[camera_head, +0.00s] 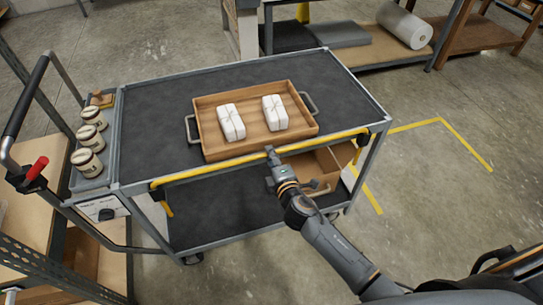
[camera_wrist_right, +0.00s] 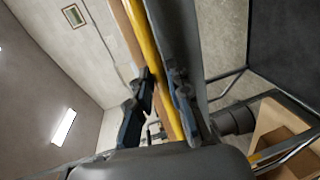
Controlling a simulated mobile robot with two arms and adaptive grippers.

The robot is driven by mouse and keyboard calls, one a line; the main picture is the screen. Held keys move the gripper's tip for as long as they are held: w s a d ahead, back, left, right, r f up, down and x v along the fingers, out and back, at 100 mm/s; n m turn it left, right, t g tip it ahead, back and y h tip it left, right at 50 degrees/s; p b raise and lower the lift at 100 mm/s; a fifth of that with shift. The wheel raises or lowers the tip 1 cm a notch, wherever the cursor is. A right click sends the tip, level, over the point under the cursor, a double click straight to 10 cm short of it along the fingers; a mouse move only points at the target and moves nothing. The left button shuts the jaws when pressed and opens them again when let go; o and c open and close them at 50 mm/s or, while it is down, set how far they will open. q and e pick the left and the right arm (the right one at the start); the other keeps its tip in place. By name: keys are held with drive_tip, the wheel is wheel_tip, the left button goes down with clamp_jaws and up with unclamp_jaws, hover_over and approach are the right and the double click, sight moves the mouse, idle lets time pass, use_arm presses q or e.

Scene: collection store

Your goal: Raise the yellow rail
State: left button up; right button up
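The yellow rail (camera_head: 218,167) is a long bar along the front edge of the cart's top deck. It spans most of that side, and short yellow end pieces hang below the deck near both ends. My right gripper (camera_head: 271,154) is at the middle of the rail, reaching in from the front. In the right wrist view the rail (camera_wrist_right: 149,48) runs between the two fingers of my right gripper (camera_wrist_right: 163,84), which look closed in around it; contact on the left finger's side is hard to see. My left gripper is not in view.
The cart's dark top deck (camera_head: 155,112) carries a wooden tray (camera_head: 206,122) with two white tied parcels (camera_head: 231,122). Several jars (camera_head: 87,139) stand on a left side shelf. Floor at right is open, with yellow tape (camera_head: 463,143).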

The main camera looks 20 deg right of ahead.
clamp_jaws()
wheel_tip(320, 180, up, 15)
drive_tip(key=p, duration=1.3)
drive_tip(key=shift+w+f, duration=0.15)
drive_tip(key=shift+f, duration=0.05)
drive_tip(key=shift+r, duration=0.1)
drive_tip(key=o, duration=0.6)
unclamp_jaws()
drive_tip(key=s+r, duration=0.2)
drive_tip(key=s, duration=1)
drive_tip(key=shift+d, duration=0.2)
